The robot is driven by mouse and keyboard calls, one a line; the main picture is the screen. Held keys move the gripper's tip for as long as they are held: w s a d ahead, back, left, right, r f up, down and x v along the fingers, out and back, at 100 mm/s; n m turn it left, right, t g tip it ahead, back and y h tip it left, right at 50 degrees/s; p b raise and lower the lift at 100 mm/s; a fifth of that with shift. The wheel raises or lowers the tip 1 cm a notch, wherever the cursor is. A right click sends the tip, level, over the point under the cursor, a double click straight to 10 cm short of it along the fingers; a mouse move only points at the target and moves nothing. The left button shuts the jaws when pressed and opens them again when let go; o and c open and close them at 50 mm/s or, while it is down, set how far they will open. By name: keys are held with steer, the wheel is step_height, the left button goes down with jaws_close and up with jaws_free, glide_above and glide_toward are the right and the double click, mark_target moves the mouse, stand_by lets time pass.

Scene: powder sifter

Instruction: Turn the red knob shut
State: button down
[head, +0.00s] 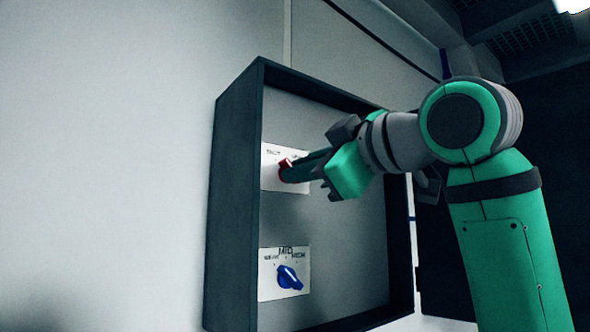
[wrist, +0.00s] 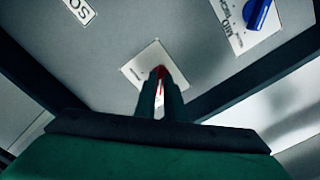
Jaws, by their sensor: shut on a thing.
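The red knob (head: 285,166) sits on a white label plate (head: 270,182) in the upper part of a dark-framed box. In the wrist view the red knob (wrist: 160,73) shows between my two fingers. My gripper (head: 292,172) reaches in from the right, and its fingertips are shut on the red knob. My gripper also shows in the wrist view (wrist: 160,90). The fingers cover much of the knob and part of its plate, so the knob's exact setting is hard to read.
A blue knob (head: 289,277) on a plate lettered with MID stands below; it also shows in the wrist view (wrist: 256,12). The box's dark raised frame (head: 233,200) surrounds the panel. The grey panel between the two plates (head: 300,225) is clear.

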steer(key=shift+s+a, duration=0.1)
steer(key=shift+s, duration=0.05)
stand_by(0.3)
steer(key=c, duration=1.8)
jaws_free()
steer(key=shift+r, duration=0.1)
steer(key=shift+c, duration=0.2)
steer(key=v, duration=1.1)
